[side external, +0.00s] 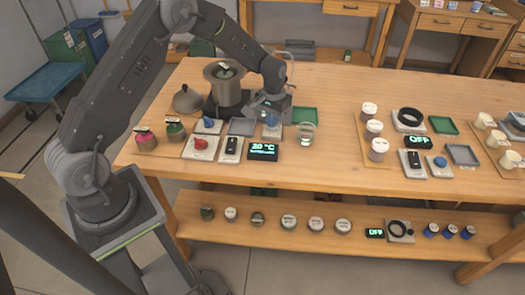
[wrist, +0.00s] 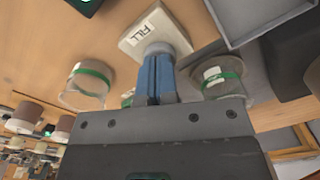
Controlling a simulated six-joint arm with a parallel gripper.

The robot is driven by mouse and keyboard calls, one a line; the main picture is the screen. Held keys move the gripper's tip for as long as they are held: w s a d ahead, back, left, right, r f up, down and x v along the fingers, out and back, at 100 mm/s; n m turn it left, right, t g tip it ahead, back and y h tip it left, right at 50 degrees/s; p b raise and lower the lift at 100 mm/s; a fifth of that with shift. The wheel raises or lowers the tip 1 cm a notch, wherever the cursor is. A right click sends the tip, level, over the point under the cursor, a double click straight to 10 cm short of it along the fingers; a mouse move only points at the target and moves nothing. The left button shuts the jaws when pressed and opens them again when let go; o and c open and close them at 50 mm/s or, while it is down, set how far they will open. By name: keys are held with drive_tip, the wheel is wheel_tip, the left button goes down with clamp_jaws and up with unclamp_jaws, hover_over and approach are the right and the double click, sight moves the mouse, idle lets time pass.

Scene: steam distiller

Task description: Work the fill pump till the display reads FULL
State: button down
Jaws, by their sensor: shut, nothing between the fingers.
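The fill pump is a pale square base labelled FILL (wrist: 143,32) with a rounded grey part on it, partly hidden behind my fingers in the wrist view. The display (side external: 263,151) lights up green and appears to read a temperature in °C, not FULL. Its edge shows in the wrist view (wrist: 85,4).
A clear jar (side external: 307,133) stands right of the pump. A grey tray (side external: 242,127) lies to its left, and a green tray (side external: 304,116) behind. A tall pot (side external: 226,88) stands at the back left. A red knob (side external: 200,144) and a dark switch (side external: 231,146) are nearby.

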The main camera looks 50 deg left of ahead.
idle(0.3)
drive_tip(key=shift+r, duration=2.7)
wheel_tip(320, 180, up, 4)
drive_tip(key=shift+f, duration=3.05)
drive_tip(key=shift+f, duration=0.25)
